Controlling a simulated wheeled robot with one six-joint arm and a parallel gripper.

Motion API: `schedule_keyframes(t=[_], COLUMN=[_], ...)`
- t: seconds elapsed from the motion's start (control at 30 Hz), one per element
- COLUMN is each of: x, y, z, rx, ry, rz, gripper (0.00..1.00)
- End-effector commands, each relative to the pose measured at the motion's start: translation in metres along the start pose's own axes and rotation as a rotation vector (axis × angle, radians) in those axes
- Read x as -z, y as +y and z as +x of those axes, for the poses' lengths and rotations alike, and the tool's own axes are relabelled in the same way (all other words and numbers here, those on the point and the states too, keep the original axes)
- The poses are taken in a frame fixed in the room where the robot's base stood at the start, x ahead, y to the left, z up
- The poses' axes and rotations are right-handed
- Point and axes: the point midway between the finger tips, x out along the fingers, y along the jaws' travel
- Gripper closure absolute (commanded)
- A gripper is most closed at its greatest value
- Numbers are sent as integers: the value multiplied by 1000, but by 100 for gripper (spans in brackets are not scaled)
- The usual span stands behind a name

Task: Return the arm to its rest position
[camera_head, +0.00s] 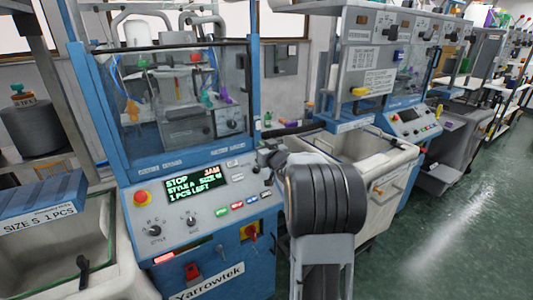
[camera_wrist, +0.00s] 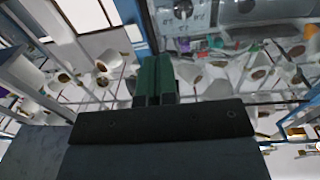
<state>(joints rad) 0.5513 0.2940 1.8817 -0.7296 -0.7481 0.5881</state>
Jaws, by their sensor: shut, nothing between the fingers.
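My arm rises from the bottom of the head view in front of the blue knitting machine (camera_head: 200,255). My gripper (camera_head: 268,160) is small and partly hidden by my arm, at the right end of the machine's control panel. I cannot tell whether it touches the panel. In the wrist view my gripper (camera_wrist: 153,82) shows its two green fingers together, shut and empty. The panel's display (camera_head: 196,185) reads STOP, STYLE A, 1 PCS LEFT.
A bin (camera_head: 50,245) with a SIZE S 1 PCS sign stands at the left. Another pale bin (camera_head: 375,165) stands right of my arm. Further machines (camera_head: 410,125) line the row. The green floor (camera_head: 450,245) at the right is clear.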

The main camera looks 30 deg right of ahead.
Motion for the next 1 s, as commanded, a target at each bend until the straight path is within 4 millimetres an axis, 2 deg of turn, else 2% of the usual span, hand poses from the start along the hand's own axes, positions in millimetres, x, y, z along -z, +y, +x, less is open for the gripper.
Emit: schedule_keyframes(t=[0.2, 0.47, 0.57, 0.63, 0.7, 0.77, 0.87, 0.97, 1.0], x=[-1, -4, -21, -48, -75, -92, -113, -125, -127], y=[2, 5, 18, 32, 42, 39, 10, -37, -60], z=[-20, -24, -26, -36, -56, -78, -122, -173, -194], rx=[-1, -16, -89, -174, -269, -331, -374, -344, -314], ry=[-1, -21, -109, -233, -386, -528, -771, -1001, -1083], rz=[1, -27, -56, -64, -65, -62, -45, -21, -11], gripper=[100, 100, 100, 100, 100, 100, 100, 100, 100])
